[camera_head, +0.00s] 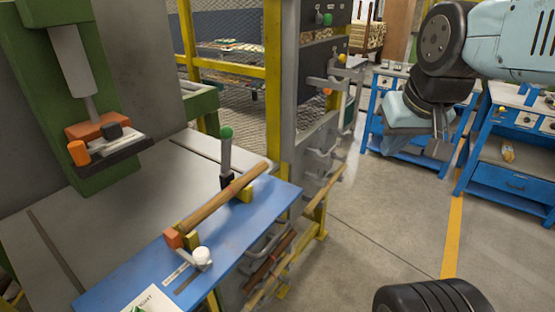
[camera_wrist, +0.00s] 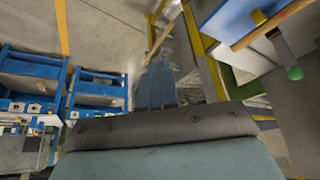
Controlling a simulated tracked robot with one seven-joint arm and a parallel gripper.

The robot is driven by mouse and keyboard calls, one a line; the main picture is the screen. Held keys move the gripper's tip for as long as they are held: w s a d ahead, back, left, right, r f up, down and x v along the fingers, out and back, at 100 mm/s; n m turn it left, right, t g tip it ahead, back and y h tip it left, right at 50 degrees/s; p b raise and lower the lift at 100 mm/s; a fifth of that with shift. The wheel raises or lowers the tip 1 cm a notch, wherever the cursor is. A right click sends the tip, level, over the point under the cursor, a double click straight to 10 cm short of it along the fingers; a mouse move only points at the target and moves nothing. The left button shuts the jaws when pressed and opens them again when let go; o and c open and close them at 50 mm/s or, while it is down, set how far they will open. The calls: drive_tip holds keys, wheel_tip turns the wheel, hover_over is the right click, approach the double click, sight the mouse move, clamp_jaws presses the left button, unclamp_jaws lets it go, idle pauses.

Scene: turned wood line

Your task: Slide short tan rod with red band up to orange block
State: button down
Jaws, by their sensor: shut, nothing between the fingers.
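A brown-tan rod (camera_head: 222,198) lies across yellow supports on a blue board (camera_head: 262,222); I cannot make out a red band on it. The orange block (camera_head: 173,239) sits at the rod's near left end; I cannot tell whether they touch. The rod also shows at the upper right of the wrist view (camera_wrist: 272,25), near the blue board's edge. My gripper (camera_head: 438,150) is shut and empty, raised in the air at the right, well away from the rod.
A green-knobbed lever (camera_head: 226,148) stands close behind the rod, and a white knob (camera_head: 201,256) is beside the orange block. A green press (camera_head: 65,95) stands at the left. A yellow-framed mesh guard (camera_head: 272,70) rises behind. Blue workbenches (camera_head: 510,185) stand at the right; open floor lies between.

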drive_tip(key=w+a+f+g+y, duration=0.25)
drive_tip(key=w+f+y, duration=0.4)
drive_tip(key=w, duration=0.35)
drive_tip(key=w+a+f+n+g+y, duration=0.1)
drive_tip(key=w+f+g+y, duration=0.3)
drive_tip(key=w+f, duration=0.5)
drive_tip(key=w+a+f+g+y, duration=0.1)
drive_tip(key=w+a+f+y, duration=0.1)
drive_tip(key=w+f+y, duration=0.7)
drive_tip(key=h, duration=0.2)
approach(268, 167)
drive_tip(key=w+a, duration=0.2)
drive_tip(key=a, duration=0.3)
drive_tip(key=shift+s+a+f, duration=0.25)
drive_tip(key=shift+s+a, duration=0.45)
drive_tip(key=shift+a, duration=0.05)
drive_tip(key=shift+s+a, duration=0.65)
drive_tip(key=shift+s, duration=0.2)
